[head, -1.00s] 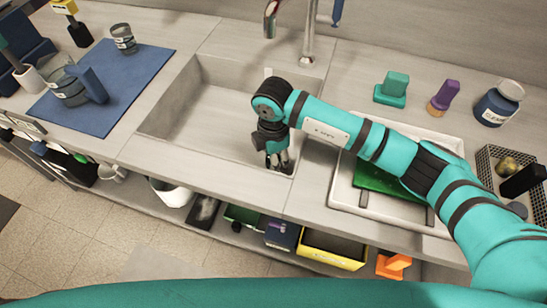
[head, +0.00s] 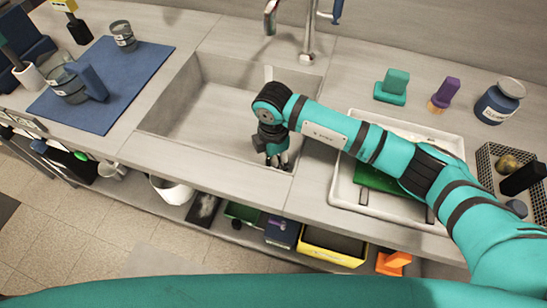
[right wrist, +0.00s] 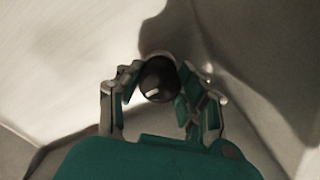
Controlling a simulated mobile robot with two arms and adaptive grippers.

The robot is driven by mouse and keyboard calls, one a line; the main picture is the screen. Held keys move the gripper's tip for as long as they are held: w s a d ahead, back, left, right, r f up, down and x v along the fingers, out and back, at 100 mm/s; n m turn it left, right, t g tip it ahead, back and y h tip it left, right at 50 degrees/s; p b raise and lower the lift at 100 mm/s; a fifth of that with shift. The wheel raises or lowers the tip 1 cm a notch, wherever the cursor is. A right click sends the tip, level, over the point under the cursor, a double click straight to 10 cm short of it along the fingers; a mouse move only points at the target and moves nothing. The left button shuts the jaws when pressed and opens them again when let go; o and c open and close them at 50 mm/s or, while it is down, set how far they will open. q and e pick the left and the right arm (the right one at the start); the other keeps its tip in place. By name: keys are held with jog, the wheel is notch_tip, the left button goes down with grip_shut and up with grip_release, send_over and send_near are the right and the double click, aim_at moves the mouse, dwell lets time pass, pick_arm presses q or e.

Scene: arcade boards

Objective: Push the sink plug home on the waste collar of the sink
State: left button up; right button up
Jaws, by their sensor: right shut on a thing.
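My right gripper (head: 277,158) reaches down into the sink (head: 205,110), at its front right corner. In the right wrist view its fingers (right wrist: 160,95) are shut on a dark, round sink plug (right wrist: 158,82) with a small pale mark on top. A brownish-grey rim shows just beyond the plug; it may be the waste collar, but the plug and fingers hide most of it. I cannot tell how deep the plug sits. In the head view my own gripper hides plug and collar. My left gripper is not in view.
The faucet (head: 308,40) stands behind the sink. A white tray (head: 340,190) with a green item lies right of it, under my right arm. A blue mat (head: 110,110) with cups lies left. The sink's left part is clear. Bins stand on the shelf below.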

jog(key=shift+f, duration=0.25)
jog(key=o, duration=1.3)
jog(key=shift+c, duration=0.2)
jog(key=shift+r, duration=0.1)
